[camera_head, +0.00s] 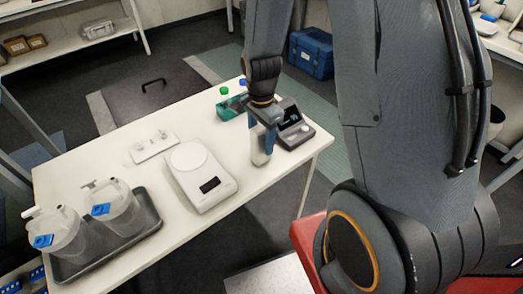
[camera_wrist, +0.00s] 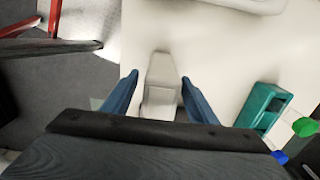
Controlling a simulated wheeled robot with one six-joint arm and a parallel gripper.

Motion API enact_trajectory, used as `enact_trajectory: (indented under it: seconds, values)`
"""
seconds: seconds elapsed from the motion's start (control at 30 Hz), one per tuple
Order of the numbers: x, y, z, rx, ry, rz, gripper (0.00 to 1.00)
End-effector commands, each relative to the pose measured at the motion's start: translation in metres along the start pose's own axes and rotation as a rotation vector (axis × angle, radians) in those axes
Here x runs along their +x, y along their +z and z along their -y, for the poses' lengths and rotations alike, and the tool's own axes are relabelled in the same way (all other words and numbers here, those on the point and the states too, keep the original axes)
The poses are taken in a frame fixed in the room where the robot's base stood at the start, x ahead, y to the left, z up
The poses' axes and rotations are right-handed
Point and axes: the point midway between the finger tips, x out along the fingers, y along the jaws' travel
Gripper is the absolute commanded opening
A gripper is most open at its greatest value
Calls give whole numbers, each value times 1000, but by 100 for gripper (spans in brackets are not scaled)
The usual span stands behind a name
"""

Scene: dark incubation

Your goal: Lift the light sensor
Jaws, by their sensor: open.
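A pale grey, narrow block, which looks like the light sensor (camera_wrist: 161,72), stands out against the white table in the wrist view, between the two blue fingers of my gripper (camera_wrist: 158,92). The fingers are open, one on each side, with a visible gap to the narrow part of the block. Its near end is hidden by my gripper body. In the head view my gripper (camera_head: 262,150) points down over the table's right end, and a pale piece of the block (camera_head: 260,158) shows at the fingertips. I cannot tell whether the fingers touch it.
A dark device with a screen (camera_head: 296,131) stands just right of my gripper. A teal rack (camera_head: 232,107) with green and blue caps is behind it. A white balance (camera_head: 201,175), a small white plate (camera_head: 153,145) and a dark tray (camera_head: 104,245) with jugs are to the left.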

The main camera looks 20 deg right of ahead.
Motion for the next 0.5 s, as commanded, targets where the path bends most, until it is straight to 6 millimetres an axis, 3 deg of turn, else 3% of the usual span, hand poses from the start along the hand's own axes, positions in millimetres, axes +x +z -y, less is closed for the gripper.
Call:
enact_trajectory:
  seconds: [0.23, 0.5]
  values:
    - [24, 1, -1, 0, 2, 1, 53]
    - [28, 0, 0, 0, -1, 0, 53]
